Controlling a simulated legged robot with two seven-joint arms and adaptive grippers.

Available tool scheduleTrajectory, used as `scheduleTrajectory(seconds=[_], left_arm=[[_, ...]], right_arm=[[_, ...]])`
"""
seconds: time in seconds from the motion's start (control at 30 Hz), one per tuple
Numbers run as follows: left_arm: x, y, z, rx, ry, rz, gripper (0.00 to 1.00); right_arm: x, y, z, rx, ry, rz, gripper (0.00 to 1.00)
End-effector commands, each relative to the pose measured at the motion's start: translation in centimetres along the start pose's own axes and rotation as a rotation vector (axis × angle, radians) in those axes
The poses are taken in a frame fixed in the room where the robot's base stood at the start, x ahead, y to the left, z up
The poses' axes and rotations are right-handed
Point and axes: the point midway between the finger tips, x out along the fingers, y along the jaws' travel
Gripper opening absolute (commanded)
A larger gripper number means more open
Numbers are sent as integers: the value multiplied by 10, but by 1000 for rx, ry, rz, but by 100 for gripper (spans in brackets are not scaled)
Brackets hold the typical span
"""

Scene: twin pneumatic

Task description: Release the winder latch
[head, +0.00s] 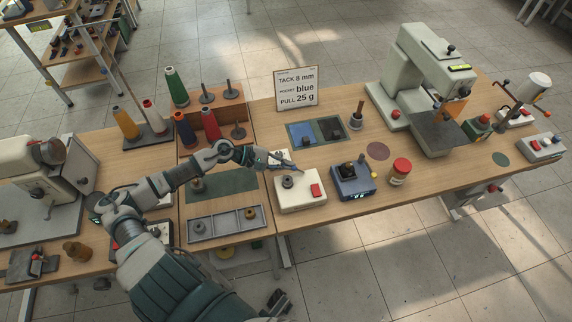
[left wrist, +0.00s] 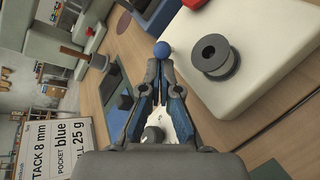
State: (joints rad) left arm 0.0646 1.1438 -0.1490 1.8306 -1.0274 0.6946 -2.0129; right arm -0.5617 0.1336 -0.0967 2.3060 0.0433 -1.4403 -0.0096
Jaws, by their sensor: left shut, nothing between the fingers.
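The winder is a white box (head: 301,192) near the table's front edge. It carries a dark grey spool (head: 288,181) and a red button (head: 316,189). In the left wrist view the white box (left wrist: 270,85) and its spool (left wrist: 214,57) are at upper right. A blue ball knob (left wrist: 162,50) shows just beyond my fingertips, beside the box's edge; its stem is hidden, so I cannot tell surely that it is the latch. My left gripper (head: 291,167) is shut and empty at the winder's back edge. It also shows in the left wrist view (left wrist: 161,66). Contact with the knob is unclear.
A blue-grey device (head: 352,183) and a red-capped jar (head: 399,172) stand right of the winder. A grey divided tray (head: 226,224) lies left. Behind are a blue pocket tray (head: 302,134) and a sign (head: 297,89). Thread cones (head: 176,86) stand at back left.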

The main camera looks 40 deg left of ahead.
Motion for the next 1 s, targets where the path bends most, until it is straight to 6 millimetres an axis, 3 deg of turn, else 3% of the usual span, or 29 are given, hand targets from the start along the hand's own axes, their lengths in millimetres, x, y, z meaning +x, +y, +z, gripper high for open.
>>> scheduleTrajectory(seconds=[0.3,0.77,1.0], left_arm=[[-6,-3,2,-16,-18,6,0],[0,2,14,-9,19,-27,0],[-8,8,12,-37,89,-130,0]], right_arm=[[8,-14,-2,-5,-4,14,40],[11,-9,-3,-3,1,9,40],[35,-10,1,-7,-11,9,40]])
